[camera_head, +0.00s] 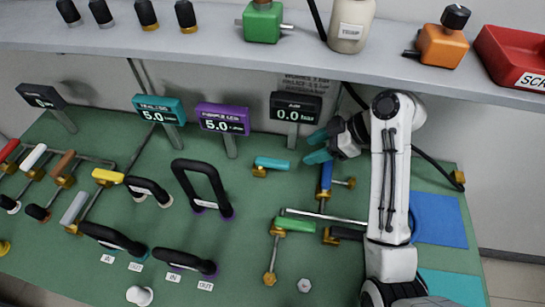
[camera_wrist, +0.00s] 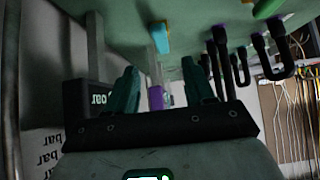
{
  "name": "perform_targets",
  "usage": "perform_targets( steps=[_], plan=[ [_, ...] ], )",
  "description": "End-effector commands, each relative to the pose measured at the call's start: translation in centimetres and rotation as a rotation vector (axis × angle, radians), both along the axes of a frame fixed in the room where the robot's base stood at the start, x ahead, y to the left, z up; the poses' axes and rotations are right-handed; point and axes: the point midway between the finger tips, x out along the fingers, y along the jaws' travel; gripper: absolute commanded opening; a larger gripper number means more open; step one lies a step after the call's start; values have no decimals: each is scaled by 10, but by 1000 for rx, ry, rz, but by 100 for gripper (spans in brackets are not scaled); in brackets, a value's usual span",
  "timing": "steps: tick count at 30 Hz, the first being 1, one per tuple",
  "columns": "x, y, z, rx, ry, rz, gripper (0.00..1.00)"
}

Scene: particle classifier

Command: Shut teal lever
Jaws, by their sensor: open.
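The teal lever (camera_head: 272,163) lies roughly left to right on the green panel, with its brass fitting at the left end. In the wrist view, a blue-teal handle with an orange-yellow fitting (camera_wrist: 160,38) shows ahead of the fingers and looks like the same lever. My gripper (camera_head: 312,147) has teal fingers and is to the right of and a little beyond the lever, apart from it. In the wrist view the fingers (camera_wrist: 160,85) are spread, with nothing held between them.
Blue (camera_head: 326,177) and green (camera_head: 295,225) levers stand close by on pipes. A teal display (camera_head: 160,110) and a purple display (camera_head: 222,118) read 5.0; a black display (camera_head: 296,107) reads 0.0. Black hoop handles (camera_head: 203,185) stand left. A grey shelf (camera_head: 200,45) overhangs the back.

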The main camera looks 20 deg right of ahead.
Motion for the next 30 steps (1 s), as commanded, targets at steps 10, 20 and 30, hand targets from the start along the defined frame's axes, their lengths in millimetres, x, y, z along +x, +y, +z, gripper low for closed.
perform_targets(
  steps=[10, 20, 30],
  plan=[
    [17, 29, -34, 0, 6, 4, 53],
    [37, 57, -69, 0, 2, 1, 53],
    [42, 63, -76, 0, 1, 1, 53]
  ],
)
